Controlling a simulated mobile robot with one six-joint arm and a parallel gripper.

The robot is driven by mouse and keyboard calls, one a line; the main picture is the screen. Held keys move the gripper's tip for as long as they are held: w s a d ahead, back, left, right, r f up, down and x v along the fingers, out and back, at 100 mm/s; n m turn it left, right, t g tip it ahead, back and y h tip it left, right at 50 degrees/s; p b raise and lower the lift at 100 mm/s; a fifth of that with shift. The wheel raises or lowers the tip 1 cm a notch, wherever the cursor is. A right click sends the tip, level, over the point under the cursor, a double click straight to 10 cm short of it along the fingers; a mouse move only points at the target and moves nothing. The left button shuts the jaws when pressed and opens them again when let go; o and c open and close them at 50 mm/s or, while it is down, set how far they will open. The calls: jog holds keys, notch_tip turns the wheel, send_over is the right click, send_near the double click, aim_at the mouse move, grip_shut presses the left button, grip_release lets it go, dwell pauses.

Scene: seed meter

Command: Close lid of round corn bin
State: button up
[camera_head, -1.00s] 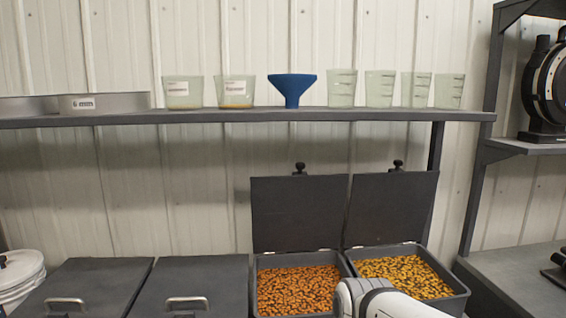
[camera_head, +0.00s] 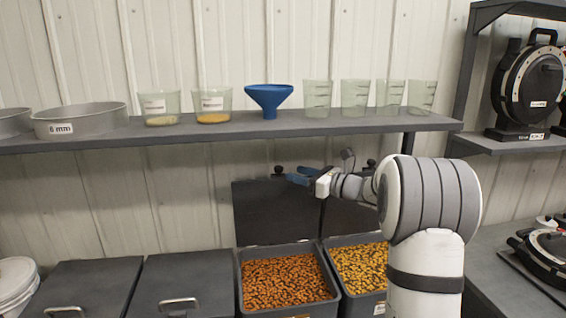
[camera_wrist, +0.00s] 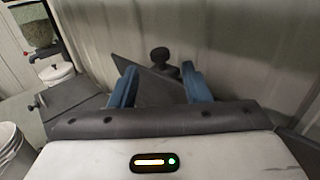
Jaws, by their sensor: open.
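Two open bins stand side by side in the head view: one with orange kernels (camera_head: 285,280) on the left and one with yellow kernels (camera_head: 362,268) on the right. I cannot read which is round corn. Their dark lids, the left lid (camera_head: 268,218) and right lid (camera_head: 340,220), stand upright behind them; my arm partly covers the right one. My gripper (camera_head: 294,176) is open, its blue fingers pointing left near the left lid's top edge and knob (camera_head: 277,170). In the wrist view, a lid corner with a black knob (camera_wrist: 160,55) shows ahead, between the open fingers (camera_wrist: 160,88).
Two closed bins, one (camera_head: 90,285) and another (camera_head: 185,280), stand to the left. Above, a shelf (camera_head: 230,130) holds pans, cups and a blue funnel (camera_head: 269,96). A black round device (camera_head: 530,90) stands on the right shelf. White buckets (camera_head: 15,280) are at far left.

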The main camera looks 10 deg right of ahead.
aim_at(282, 169)
jog(key=p+x, duration=0.2)
jog(key=x, duration=0.5)
jog(key=shift+w+a, duration=0.25)
jog(key=shift+w, duration=0.05)
jog(key=shift+c, duration=0.4)
grip_shut()
